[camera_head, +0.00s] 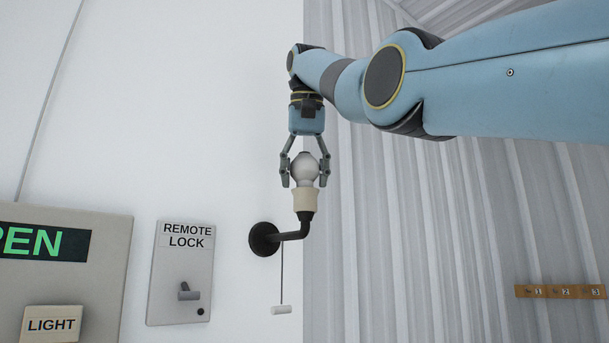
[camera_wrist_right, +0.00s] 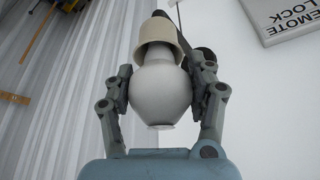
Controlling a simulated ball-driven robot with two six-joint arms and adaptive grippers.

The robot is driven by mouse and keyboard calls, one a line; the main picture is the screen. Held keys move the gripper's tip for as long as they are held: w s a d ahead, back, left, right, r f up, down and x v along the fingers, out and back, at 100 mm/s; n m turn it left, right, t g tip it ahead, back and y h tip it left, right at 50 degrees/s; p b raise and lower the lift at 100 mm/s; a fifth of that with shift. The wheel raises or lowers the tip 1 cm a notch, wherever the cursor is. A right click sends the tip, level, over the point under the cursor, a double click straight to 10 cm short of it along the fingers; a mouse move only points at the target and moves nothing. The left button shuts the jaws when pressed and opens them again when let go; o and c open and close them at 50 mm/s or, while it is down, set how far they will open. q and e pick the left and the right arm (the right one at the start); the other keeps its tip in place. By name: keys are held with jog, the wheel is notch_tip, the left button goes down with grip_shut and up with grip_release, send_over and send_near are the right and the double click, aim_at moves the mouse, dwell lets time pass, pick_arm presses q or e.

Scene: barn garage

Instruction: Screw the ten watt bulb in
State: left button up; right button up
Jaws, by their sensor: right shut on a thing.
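A white-grey bulb (camera_head: 305,168) stands upright at the cream lamp socket (camera_head: 305,198) on a black wall bracket (camera_head: 265,239). My right gripper (camera_head: 305,177) comes down from above and is shut on the bulb, one finger on each side. In the right wrist view the bulb (camera_wrist_right: 161,92) sits between the fingers, and its narrow end goes into the socket (camera_wrist_right: 160,34). The bulb's base and thread are hidden inside the socket. I cannot read a wattage on it. My left gripper is not in view.
A pull cord with a white handle (camera_head: 281,310) hangs below the bracket. A REMOTE LOCK panel (camera_head: 181,272) with a lever and a larger panel with a LIGHT label (camera_head: 52,324) are on the wall at left. A numbered wooden strip (camera_head: 560,292) is at right.

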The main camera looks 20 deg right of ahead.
dwell(0.5)
jog(key=m+h+p, duration=0.1)
jog(key=m+p, duration=0.2)
jog(key=m, duration=0.1)
jog(key=shift+m+g+h+p, duration=0.3)
jog(key=shift+g+h+p, duration=0.05)
jog(key=shift+g+h, duration=0.05)
jog(key=shift+m, duration=0.7)
jog(key=o, duration=0.9)
jog(key=n+b, duration=0.2)
jog(key=shift+f+n+t+y, duration=0.25)
jog(key=shift+n+t+y, duration=0.05)
jog(key=shift+r+n+y+b, duration=0.1)
jog(key=shift+n+y+b, duration=0.3)
jog(key=shift+n+b, duration=0.6)
jog(key=shift+r+n, duration=0.1)
jog(key=shift+n, duration=0.7)
